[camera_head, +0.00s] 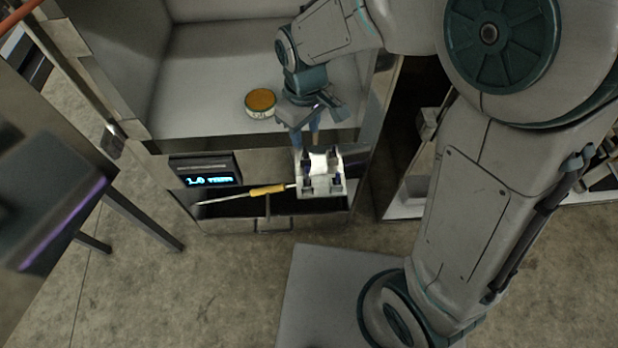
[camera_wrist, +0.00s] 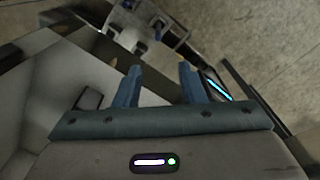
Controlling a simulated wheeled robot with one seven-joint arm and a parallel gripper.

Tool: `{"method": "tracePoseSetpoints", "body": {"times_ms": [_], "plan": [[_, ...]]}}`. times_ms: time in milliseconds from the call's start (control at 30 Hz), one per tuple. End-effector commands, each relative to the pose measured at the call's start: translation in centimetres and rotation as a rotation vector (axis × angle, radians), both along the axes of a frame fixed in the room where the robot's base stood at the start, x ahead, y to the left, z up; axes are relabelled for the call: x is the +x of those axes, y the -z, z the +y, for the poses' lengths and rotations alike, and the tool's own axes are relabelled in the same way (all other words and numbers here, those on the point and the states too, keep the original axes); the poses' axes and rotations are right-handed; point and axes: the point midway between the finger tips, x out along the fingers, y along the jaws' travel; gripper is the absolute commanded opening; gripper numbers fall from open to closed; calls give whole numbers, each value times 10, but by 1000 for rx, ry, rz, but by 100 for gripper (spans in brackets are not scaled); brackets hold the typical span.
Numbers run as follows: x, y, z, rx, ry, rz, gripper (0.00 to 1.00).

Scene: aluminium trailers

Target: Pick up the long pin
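My gripper (camera_head: 307,132) points down just behind a small white-grey bracket-like device (camera_head: 320,186) at the cabinet's front edge. Its two blue fingers (camera_wrist: 160,86) are apart in the wrist view, with nothing visible between them. The device also shows beyond the fingertips at the top of the wrist view (camera_wrist: 150,27). It carries small dark bluish parts, too small to make out. I cannot tell which thing is the long pin. A thin tool with a yellow handle (camera_head: 268,190) and a long metal shaft lies left of the device, like a screwdriver.
A round tin with an orange top (camera_head: 260,103) stands in the pale cabinet compartment (camera_head: 195,95). A lit display (camera_head: 207,180) is on the cabinet front. A dark table (camera_head: 60,195) is at the left. Floor in front is partly clear.

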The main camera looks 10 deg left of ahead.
Motion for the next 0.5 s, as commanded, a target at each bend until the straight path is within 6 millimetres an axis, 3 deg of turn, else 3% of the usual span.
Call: {"method": "tracePoseSetpoints", "body": {"times_ms": [133, 500], "plan": [[-1, 21, 8, -5, -31, 7, 37], [-1, 87, 6, -6, -30, 7, 37]]}}
